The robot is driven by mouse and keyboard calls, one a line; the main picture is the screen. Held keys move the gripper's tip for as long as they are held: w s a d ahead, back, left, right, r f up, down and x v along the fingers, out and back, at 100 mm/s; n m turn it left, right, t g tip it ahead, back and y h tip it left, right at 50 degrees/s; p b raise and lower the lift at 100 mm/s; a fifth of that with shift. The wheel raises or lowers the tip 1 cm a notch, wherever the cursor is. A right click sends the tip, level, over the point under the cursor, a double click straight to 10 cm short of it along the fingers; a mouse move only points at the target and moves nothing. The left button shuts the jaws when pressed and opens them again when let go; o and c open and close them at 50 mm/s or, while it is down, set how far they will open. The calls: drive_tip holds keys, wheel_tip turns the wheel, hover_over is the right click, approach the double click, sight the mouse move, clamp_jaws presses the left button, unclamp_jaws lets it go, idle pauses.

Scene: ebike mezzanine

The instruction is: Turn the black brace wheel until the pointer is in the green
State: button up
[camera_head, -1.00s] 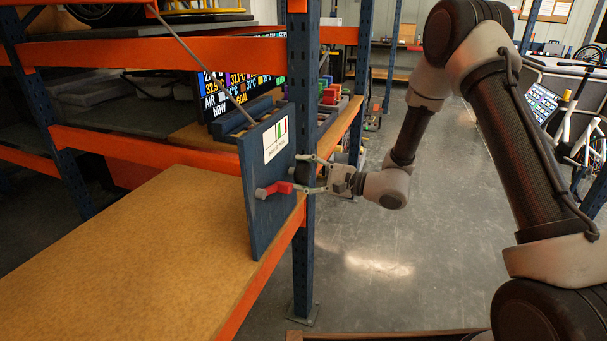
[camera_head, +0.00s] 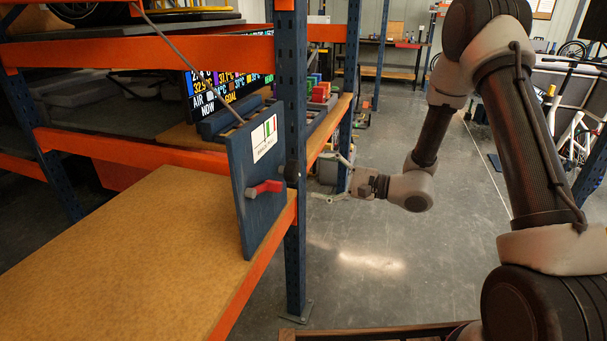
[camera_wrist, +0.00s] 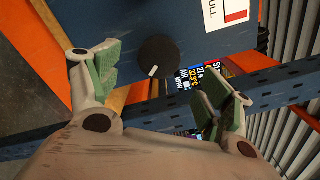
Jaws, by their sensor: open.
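The black brace wheel (camera_head: 292,172) sits at the right side of an upright blue panel (camera_head: 250,200), partly seen beside the rack post. In the wrist view the wheel (camera_wrist: 158,54) is a black disc with a short white mark at its lower edge. My gripper (camera_head: 338,179) is open and empty, apart from the wheel, to its right. In the wrist view its green-padded fingers (camera_wrist: 160,88) lie either side of and below the wheel. A white gauge card (camera_head: 264,138) with green and red marks is on the panel; its pointer is too small to read.
A red handle (camera_head: 264,188) sticks out from the panel front. The orange-edged wooden shelf (camera_head: 130,240) extends left. Colored blocks (camera_head: 318,88) stand behind. The floor (camera_head: 400,260) under my arm is clear.

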drive_tip(key=shift+v, duration=1.8)
drive_tip(key=s+f+g+h, duration=0.1)
drive_tip(key=s+f+g, duration=0.3)
drive_tip(key=s, duration=0.3)
drive_tip(key=s+d+r+n+g+h, duration=0.2)
drive_tip(key=s+d+n+g+h, duration=0.3)
drive_tip(key=s+d, duration=0.5)
drive_tip(key=s+d+r+n+t+h, duration=0.1)
drive_tip(key=s+d+r+n+h, duration=0.1)
drive_tip(key=s+d+r+h, duration=0.3)
drive_tip(key=s+d+r+n+h, duration=0.2)
drive_tip(key=d+r+h, duration=0.15)
drive_tip(key=d, duration=0.35)
drive_tip(key=s+d+r+n+t+h, duration=0.2)
drive_tip(key=d+r+t, duration=0.2)
drive_tip(key=r, duration=0.6)
drive_tip(key=shift+r+t, duration=0.2)
drive_tip(key=shift+t, duration=0.9)
